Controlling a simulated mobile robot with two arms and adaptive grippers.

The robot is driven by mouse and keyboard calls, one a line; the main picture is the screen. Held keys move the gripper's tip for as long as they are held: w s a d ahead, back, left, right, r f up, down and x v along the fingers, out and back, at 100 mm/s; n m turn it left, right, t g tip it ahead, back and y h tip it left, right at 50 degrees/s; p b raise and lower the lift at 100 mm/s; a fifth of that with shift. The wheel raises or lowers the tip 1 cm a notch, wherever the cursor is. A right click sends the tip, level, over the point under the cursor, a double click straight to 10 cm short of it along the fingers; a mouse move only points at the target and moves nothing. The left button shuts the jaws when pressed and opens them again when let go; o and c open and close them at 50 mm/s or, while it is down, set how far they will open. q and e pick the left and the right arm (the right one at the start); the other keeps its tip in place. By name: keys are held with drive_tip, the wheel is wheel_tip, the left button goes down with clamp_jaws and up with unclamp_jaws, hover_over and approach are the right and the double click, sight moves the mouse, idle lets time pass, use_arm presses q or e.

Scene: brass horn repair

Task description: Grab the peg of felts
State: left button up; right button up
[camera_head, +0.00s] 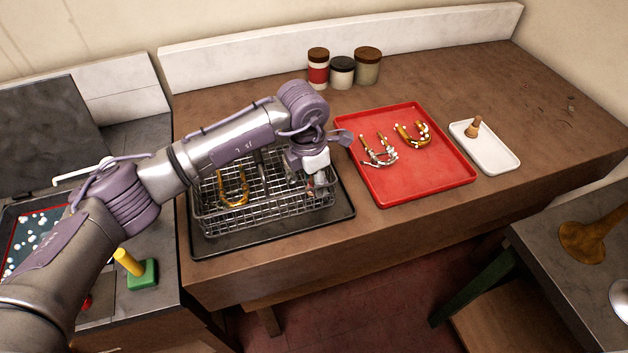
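I cannot tell for sure which thing is the peg of felts. A small tan peg-shaped piece (473,127) stands in the white tray (496,160) at the right of the bench. A yellow rod (128,262) leans up from a green block (143,275) on the left counter. My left gripper (320,180) is at the right end of the wire basket, left of the red tray and well away from both pieces. Its fingers are small and partly hidden, so I cannot tell its opening. My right gripper is out of view.
The wire basket (262,218) on a dark mat (215,248) holds a brass U-shaped tube (233,200). Three jars (342,72) stand at the back. Bare bench lies behind the white tray.

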use_arm(q)
drive_tip(key=c, duration=0.7)
